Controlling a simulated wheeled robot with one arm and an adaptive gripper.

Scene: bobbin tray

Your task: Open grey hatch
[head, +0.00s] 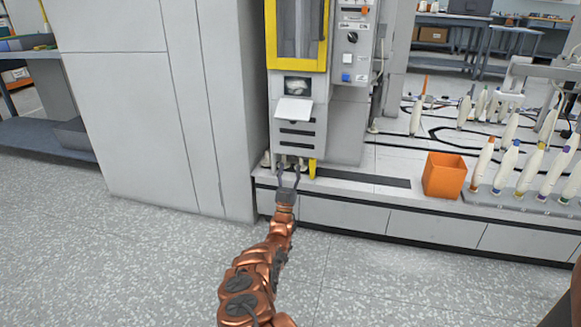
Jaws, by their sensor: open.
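The grey hatch (293,109) is a small pale flap on the front of the grey machine below its yellow-framed window. It juts out, tilted, below a dark square opening (298,87) with something pale inside. My gripper (288,169) is open and empty. In the picture it is below the hatch and apart from it, in front of the machine's lower edge. Whether its fingertips touch the machine there, I cannot tell.
A control panel (353,50) with knobs and buttons is to the right of the yellow-framed window (298,30). An orange bin (443,176) and several bobbins (504,168) stand on the low platform at right. A tall grey cabinet (135,120) is at left. The floor in front is clear.

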